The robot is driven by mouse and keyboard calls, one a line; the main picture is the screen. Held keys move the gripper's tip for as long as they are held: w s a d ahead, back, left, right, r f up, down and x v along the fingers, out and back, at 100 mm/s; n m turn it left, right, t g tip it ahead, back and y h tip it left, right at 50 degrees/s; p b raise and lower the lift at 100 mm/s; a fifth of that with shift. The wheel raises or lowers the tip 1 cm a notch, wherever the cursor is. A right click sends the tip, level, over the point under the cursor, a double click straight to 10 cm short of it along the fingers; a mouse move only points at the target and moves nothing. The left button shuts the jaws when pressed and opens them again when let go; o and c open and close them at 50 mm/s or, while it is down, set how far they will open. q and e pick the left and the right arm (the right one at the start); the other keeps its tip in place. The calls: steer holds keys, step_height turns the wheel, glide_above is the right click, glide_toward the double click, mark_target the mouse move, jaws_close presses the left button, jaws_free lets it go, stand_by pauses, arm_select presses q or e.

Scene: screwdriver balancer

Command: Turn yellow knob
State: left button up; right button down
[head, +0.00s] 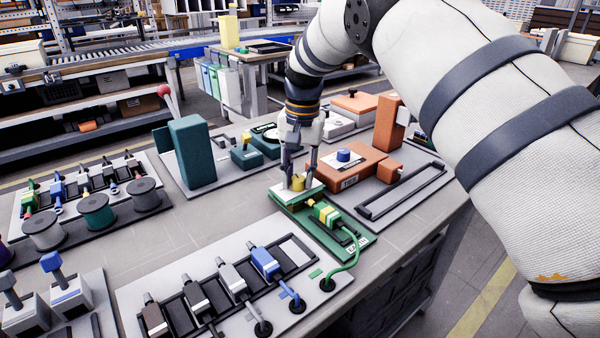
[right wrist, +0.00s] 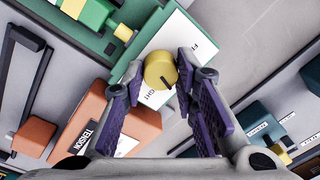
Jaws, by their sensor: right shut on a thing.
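The yellow knob (head: 298,183) stands on a white-topped green unit (head: 292,199) near the middle of the table. It also shows in the right wrist view (right wrist: 160,70), with a dark mark on its round face. My right gripper (head: 299,177) points down over the unit, with one finger on either side of the knob and shut on it. In the right wrist view the purple-padded fingers of the gripper (right wrist: 158,76) flank the knob. The knob covers part of the lettering on the white plate (right wrist: 183,48). My left gripper is out of view.
A green connector (head: 327,214) with a cable sits close in front. An orange block with a blue knob (head: 343,156) stands to the right, and a tall teal block (head: 193,152) to the left. Racks of coloured connectors (head: 230,280) fill the front. Bare grey table lies left of the unit.

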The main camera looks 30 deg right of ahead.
steer(key=n, duration=0.4)
steer(key=shift+f+n, duration=0.1)
steer(key=shift+n, duration=0.2)
steer(key=n, duration=0.3)
steer(key=shift+n, duration=0.4)
steer(key=n, duration=0.3)
steer(key=shift+g, duration=0.3)
steer(key=shift+n+b, duration=0.3)
steer(key=shift+n, duration=1.6)
steer(key=c, duration=1.3)
jaws_free()
steer(key=shift+w, duration=0.1)
